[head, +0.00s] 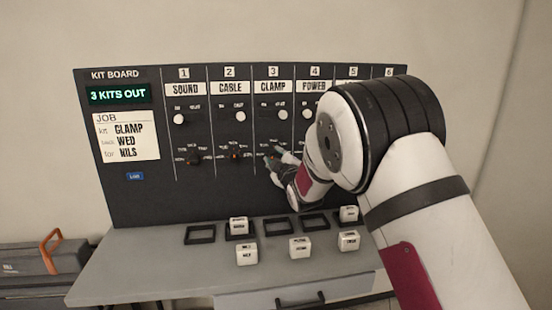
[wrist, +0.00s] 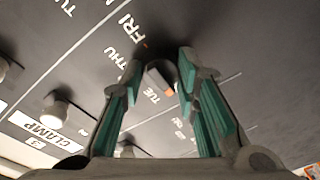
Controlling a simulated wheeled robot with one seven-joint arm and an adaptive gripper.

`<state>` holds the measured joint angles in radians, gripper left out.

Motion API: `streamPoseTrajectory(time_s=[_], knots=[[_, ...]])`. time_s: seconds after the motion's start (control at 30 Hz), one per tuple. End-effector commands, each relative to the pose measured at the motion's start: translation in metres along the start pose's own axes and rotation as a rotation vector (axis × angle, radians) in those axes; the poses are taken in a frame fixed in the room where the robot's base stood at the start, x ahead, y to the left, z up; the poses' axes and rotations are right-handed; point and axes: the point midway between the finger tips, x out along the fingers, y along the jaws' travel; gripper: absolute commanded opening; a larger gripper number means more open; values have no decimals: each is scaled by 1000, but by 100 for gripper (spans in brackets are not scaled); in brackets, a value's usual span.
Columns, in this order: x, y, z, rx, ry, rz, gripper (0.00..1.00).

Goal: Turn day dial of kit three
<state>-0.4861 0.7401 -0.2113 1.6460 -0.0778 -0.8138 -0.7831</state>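The day dial of kit three is a small dark knob with an orange mark, low in the CLAMP column of the kit board (head: 140,195). In the wrist view the dial (wrist: 158,76) sits between my fingertips, its orange mark beside the word TUE. THU and FRI show to its left; some labels are hidden by the fingers. My gripper (wrist: 161,62) is open, with teal pads either side of the dial and small gaps showing. In the head view my gripper (head: 273,160) is at the board, partly covering the dial. The job card (head: 127,137) reads CLAMP, WED, NILS.
The neighbouring dials of SOUND (head: 193,160) and CABLE (head: 235,155) stand to the left. Above them are white round knobs, including CLAMP's (head: 283,115). Several labelled blocks and dark frames lie on the grey table (head: 150,265). My arm hides the right columns.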

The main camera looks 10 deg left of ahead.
Motion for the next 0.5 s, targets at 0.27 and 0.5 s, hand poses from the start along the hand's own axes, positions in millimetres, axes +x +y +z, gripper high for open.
streamPoseTrajectory(time_s=[0.27,0.5], knots=[[0,-1,0,32,2,2,1],[1,-1,2,161,10,14,1]])
